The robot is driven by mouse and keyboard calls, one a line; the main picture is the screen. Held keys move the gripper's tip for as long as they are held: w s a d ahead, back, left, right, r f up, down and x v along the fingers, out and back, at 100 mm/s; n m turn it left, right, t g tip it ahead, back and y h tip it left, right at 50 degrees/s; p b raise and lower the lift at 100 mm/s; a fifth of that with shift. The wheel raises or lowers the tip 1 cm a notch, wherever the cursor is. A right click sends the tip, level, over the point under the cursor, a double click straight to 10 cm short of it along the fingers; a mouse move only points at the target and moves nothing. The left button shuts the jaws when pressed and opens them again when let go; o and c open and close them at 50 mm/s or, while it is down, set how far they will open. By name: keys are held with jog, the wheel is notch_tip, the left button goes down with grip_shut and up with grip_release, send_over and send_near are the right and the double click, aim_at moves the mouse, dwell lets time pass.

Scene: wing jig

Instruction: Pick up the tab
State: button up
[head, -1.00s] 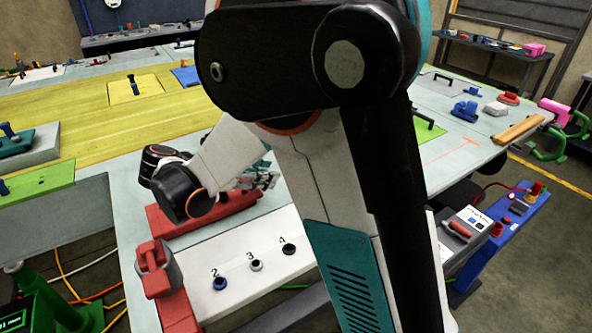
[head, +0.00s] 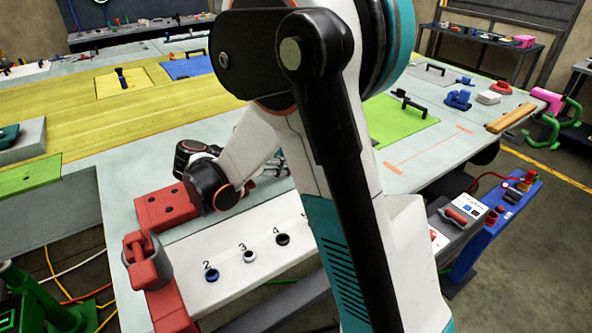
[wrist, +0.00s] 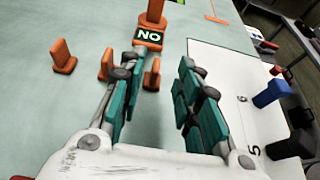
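My gripper (wrist: 157,80) is open in the wrist view, with its two teal-padded fingers spread apart. A small upright orange tab (wrist: 152,76) shows between the fingertips, close to the left finger; I cannot tell whether they touch. Another orange tab (wrist: 105,64) stands just left of the left finger, and a third, wider orange piece (wrist: 62,56) stands further left. An orange post with a black "NO" label (wrist: 149,36) stands beyond the fingertips. In the head view my gripper (head: 277,167) is mostly hidden behind my arm, and the orange tabs cannot be made out.
A white panel with numbered holes (head: 222,289) lies along the table's front edge. A red block (head: 165,206) and red clamp (head: 146,262) stand at its left. In the wrist view, a blue knob (wrist: 270,94) and black parts stand at the right.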

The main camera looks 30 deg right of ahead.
jog(key=x, duration=0.2)
jog(key=b+x, duration=0.1)
jog(key=x, duration=0.1)
jog(key=shift+w+d, duration=0.2)
jog(key=shift+w, duration=0.05)
grip_shut()
jog(key=shift+r, duration=0.15)
